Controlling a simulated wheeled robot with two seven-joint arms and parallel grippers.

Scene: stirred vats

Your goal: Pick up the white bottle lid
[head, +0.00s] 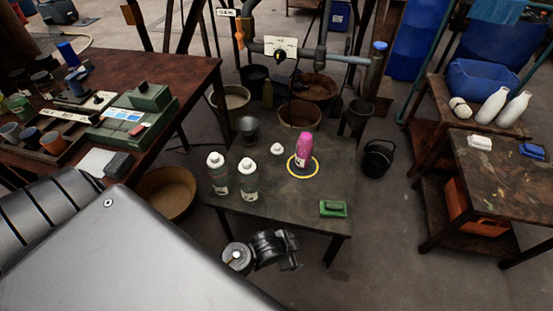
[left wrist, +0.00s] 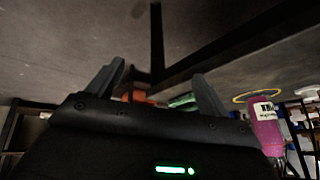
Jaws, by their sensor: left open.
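The white lid (head: 277,149) lies on the small dark table (head: 285,222) in the head view, between two white-capped bottles (head: 217,175) (head: 248,182) and a pink bottle (head: 304,152). My black left wrist parts show in front of the table's near edge in the head view, apart from the lid. I cannot make out the lid in the left wrist view. My right gripper is not in view.
A green sponge-like block (head: 333,208) lies on the table's near right. A dark round pot (head: 248,130) stands at its back left. A workbench (head: 165,75) with tools is on the left, and a rusty cart (head: 505,180) is on the right. Buckets and a black kettle (head: 378,158) stand around.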

